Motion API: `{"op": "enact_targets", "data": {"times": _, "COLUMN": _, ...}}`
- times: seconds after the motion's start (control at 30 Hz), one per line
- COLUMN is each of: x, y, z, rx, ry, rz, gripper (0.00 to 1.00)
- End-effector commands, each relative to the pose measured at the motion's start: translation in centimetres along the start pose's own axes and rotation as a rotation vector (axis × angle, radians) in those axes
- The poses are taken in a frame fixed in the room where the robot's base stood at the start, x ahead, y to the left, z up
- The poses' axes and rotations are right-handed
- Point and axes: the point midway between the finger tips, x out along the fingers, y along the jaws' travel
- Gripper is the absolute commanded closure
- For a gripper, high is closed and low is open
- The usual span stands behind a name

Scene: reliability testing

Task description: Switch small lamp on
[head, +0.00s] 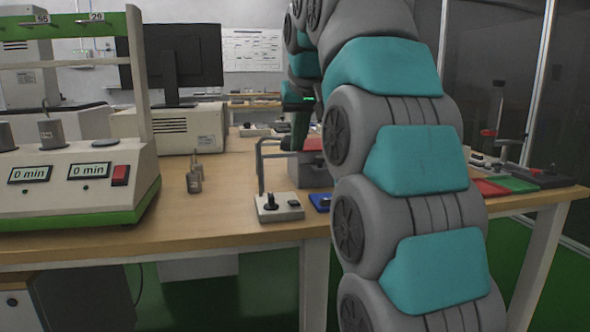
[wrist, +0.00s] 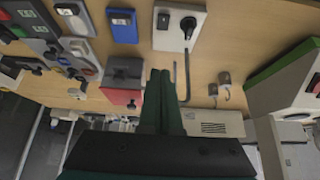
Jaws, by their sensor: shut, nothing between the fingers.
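A pale box (head: 279,208) with a black knob and a small dark button stands at the front edge of the table in the head view. The box also shows at the top of the wrist view (wrist: 176,40). A bent grey rod (head: 262,165) rises behind it; whether it belongs to the box I cannot tell. My gripper (wrist: 160,72) is shut and empty, its green fingers side by side. In the head view my gripper (head: 294,146) is behind the box, near the rod, partly hidden by my arm.
A blue box (head: 320,202) is right of the pale box. A grey box with red (wrist: 122,82) lies left of my fingers. Small metal weights (head: 194,182) and a green-and-white timer device (head: 80,185) are to the left. Red and green panels (head: 512,184) are at right.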

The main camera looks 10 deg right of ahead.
Motion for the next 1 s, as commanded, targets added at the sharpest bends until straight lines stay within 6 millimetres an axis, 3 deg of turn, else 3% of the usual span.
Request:
{"op": "enact_targets", "data": {"times": 0.17, "x": 2.0, "y": 0.0, "z": 0.2, "rx": 0.000, "ry": -0.003, "rz": 0.000, "gripper": 1.00}}
{"op": "enact_targets", "data": {"times": 0.6, "x": 10.1, "y": 0.0, "z": 0.4, "rx": -0.001, "ry": -0.005, "rz": 0.000, "gripper": 1.00}}
{"op": "enact_targets", "data": {"times": 1.0, "x": 12.0, "y": 0.0, "z": 2.5, "rx": 0.000, "ry": 0.000, "rz": -0.001, "gripper": 1.00}}
